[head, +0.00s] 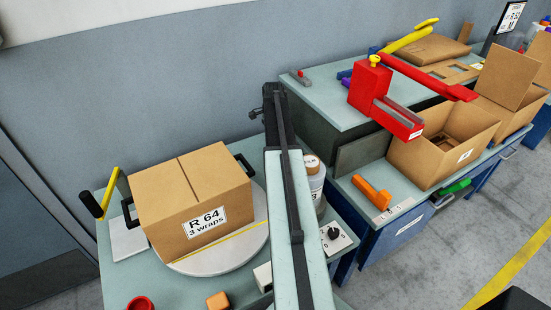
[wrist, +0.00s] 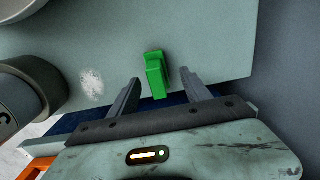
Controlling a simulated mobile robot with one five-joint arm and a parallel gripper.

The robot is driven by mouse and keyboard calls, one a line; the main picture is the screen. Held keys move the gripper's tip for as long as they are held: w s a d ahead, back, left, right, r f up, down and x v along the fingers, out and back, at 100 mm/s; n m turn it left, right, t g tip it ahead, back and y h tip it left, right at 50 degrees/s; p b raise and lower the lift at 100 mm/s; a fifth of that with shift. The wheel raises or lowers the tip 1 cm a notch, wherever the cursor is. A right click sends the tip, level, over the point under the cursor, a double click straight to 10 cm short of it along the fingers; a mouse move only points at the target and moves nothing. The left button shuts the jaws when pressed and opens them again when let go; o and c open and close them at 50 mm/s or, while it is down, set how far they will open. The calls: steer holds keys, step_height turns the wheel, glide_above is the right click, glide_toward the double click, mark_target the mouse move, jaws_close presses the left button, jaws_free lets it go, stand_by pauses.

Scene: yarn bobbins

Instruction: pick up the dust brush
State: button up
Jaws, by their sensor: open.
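A small green block-like thing (wrist: 155,76), which I take to be the dust brush, lies on a pale green tabletop (wrist: 215,40) in the wrist view. Its bristles cannot be made out. My gripper (wrist: 160,76) is open, with one finger on each side of the green thing. Neither finger visibly touches it, and the height between them cannot be told. In the head view my arm stands across the middle; the gripper and this green thing cannot be made out there.
In the wrist view, a whitish patch (wrist: 92,84) and a dark grey cylinder (wrist: 38,88) are to the left. Open cartons (head: 430,163) stand on the right bench.

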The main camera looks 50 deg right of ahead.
steer(key=f+b, duration=0.1)
steer(key=f, duration=0.1)
steer(key=f+b, duration=0.4)
steer(key=shift+s+f, duration=0.15)
steer(key=shift+s, duration=0.1)
steer(key=shift+r, duration=0.2)
jaws_close()
